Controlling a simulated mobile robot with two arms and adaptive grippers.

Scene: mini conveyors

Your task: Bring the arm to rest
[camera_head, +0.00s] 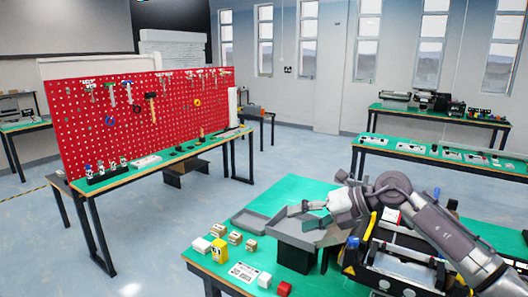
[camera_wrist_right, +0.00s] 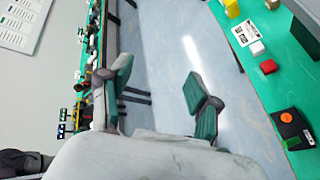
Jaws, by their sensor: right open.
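My right arm (camera_head: 435,230) reaches in from the right over the green table (camera_head: 290,190). My right gripper (camera_head: 303,215) is open, above the grey tray and pointing left. In the right wrist view its two fingers (camera_wrist_right: 160,82) are spread wide with nothing between them. Bare floor shows through the gap. My left gripper is in neither view.
Below the gripper, a grey tray (camera_head: 297,233) stands on a dark base. A flat grey tray (camera_head: 250,221) lies beside it. A yellow block (camera_head: 219,251), a white cube (camera_head: 264,280) and a red cube (camera_head: 284,289) stand near the front edge. A red pegboard (camera_head: 150,115) stands left.

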